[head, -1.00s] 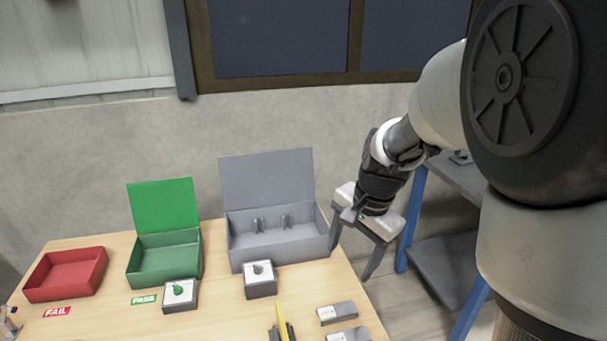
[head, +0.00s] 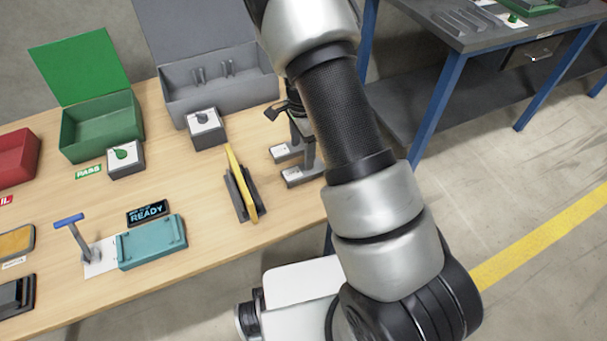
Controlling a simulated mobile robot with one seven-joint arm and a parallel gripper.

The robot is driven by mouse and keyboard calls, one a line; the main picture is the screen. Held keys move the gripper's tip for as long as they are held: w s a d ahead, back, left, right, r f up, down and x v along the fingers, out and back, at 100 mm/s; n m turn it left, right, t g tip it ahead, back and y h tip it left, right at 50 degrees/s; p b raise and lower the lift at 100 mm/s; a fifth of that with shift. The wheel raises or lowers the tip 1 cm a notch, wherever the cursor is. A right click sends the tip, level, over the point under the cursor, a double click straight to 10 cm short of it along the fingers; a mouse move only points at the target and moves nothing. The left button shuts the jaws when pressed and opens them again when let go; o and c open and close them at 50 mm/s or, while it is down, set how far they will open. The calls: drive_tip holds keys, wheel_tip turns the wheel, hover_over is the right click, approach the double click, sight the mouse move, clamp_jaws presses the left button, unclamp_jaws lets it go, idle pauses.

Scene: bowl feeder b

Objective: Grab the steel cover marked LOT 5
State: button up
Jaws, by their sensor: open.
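Two low grey metal blocks with white labels, likely the steel covers, lie near the right edge of the wooden table. The farther cover (head: 287,153) and the nearer cover (head: 303,176) are side by side. Their label text is too small to read, so I cannot tell which is LOT 5. My gripper (head: 306,152) is open, pointing down beside and partly in front of the covers' right ends. My arm hides part of it, and I cannot tell if a finger touches a cover.
A yellow plate stands in a dark holder (head: 240,195) left of the covers. An open grey box (head: 190,115), a green box (head: 85,145) and a teal fixture (head: 150,245) stand farther left. A blue-legged bench (head: 435,110) stands at right.

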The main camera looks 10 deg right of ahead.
sight(304, 170)
drive_tip(key=f, duration=0.2)
drive_tip(key=f+b, duration=0.1)
drive_tip(key=f, duration=0.2)
drive_tip(key=f+b, duration=0.1)
drive_tip(key=f, duration=0.1)
drive_tip(key=shift+s+d+f, duration=0.15)
drive_tip(key=shift+s+f, duration=0.15)
drive_tip(key=shift+f, duration=0.05)
drive_tip(key=c, duration=1.4)
